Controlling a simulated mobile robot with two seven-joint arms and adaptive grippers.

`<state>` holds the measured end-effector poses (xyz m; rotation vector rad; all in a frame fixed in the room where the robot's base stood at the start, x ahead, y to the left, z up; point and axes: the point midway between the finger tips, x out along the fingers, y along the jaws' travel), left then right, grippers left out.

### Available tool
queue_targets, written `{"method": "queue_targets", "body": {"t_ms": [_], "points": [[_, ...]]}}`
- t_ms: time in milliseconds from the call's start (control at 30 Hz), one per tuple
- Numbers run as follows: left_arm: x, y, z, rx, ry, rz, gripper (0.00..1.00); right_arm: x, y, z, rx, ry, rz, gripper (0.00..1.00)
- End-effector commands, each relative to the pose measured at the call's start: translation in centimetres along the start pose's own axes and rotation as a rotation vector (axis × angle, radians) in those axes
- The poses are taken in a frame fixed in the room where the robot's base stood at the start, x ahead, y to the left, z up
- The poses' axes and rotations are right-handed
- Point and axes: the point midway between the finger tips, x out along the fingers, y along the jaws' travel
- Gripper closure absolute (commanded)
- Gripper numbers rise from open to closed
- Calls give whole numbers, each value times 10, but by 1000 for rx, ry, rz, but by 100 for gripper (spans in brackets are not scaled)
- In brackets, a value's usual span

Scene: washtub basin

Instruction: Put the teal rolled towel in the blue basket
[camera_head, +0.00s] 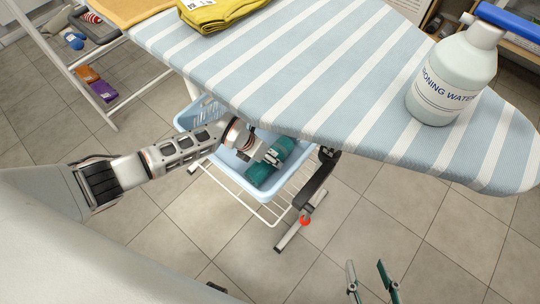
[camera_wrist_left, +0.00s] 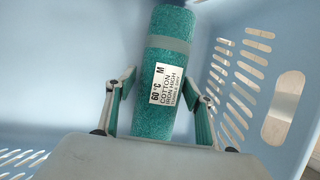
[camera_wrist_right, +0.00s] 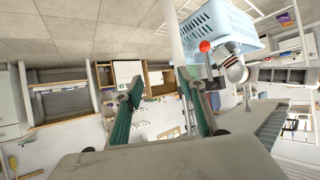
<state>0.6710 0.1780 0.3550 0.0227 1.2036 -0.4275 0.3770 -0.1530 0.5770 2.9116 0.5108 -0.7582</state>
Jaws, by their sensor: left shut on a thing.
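The teal rolled towel (camera_head: 273,168) is in the light blue basket (camera_head: 222,172) under the ironing board. In the left wrist view the towel (camera_wrist_left: 160,120), with a white label, lies lengthwise between my left fingers (camera_wrist_left: 163,95). My left gripper (camera_head: 268,157) reaches down into the basket and is shut on the towel. The basket's walls (camera_wrist_left: 70,55) surround the towel in that view. Whether the towel touches the basket floor is hard to tell. My right gripper (camera_head: 367,266) is open and empty above the floor, away from the basket.
The striped ironing board (camera_head: 330,70) overhangs the basket's far side. On it are a bottle (camera_head: 450,80) and a folded yellow cloth (camera_head: 215,12). A white wire rack (camera_head: 262,208) and a dark board leg (camera_head: 318,180) stand by the basket. A white shelf frame (camera_head: 75,75) is at left.

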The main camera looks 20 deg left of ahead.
Motion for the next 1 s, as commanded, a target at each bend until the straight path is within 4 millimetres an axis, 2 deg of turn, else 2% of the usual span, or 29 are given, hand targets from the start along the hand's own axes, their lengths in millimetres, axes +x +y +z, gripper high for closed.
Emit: {"method": "queue_targets", "body": {"t_ms": [33, 67, 133, 367, 400, 433, 833, 1000], "points": [[4, 0, -2, -1, 0, -1, 76, 2, -2, -7, 10, 15, -1, 60], [3, 1, 0, 0, -2, 0, 80, 3, -2, -12, 13, 26, -1, 60], [1, 1, 2, 2, -5, 1, 80, 4, -1, -22, 17, 45, 3, 60], [3, 1, 1, 2, -5, 1, 81, 5, 0, -17, 15, 36, 4, 60], [3, 1, 1, 2, -5, 1, 40, 4, -1, -17, 15, 35, 4, 60], [3, 1, 1, 2, -5, 1, 32, 4, -1, -16, 14, 34, 3, 60], [0, 1, 3, 2, -6, 1, 31, 3, 0, -14, 8, 29, 2, 60], [-26, 1, 9, 6, -14, 5, 31, 1, 6, -27, -16, 45, 13, 60]]}}
